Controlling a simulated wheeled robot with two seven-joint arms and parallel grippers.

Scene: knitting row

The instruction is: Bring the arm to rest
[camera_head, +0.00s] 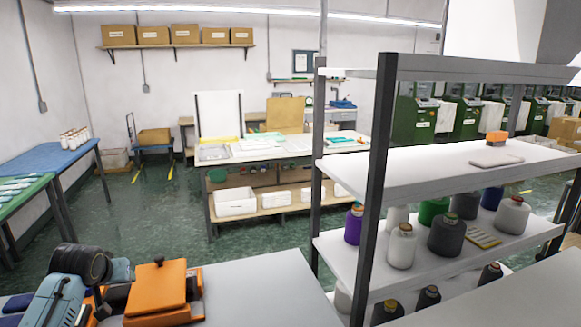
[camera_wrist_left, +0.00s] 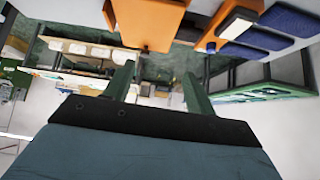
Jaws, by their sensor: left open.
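My left gripper (camera_wrist_left: 160,80) shows in the left wrist view, with its two dark green fingers apart and nothing between them. Its fingertips are in free air, clear of any surface that I can make out. In the head view, blue-grey, black and orange parts stand at the bottom left corner; I cannot make out the left fingers there. My right gripper is in neither view.
A white shelf rack (camera_head: 440,172) with thread cones stands close at the right. A grey tabletop (camera_head: 265,290) lies at the bottom. A white worktable (camera_head: 290,150) stands farther back, with blue (camera_head: 45,158) and green (camera_head: 22,190) tables at the left. Green floor lies between.

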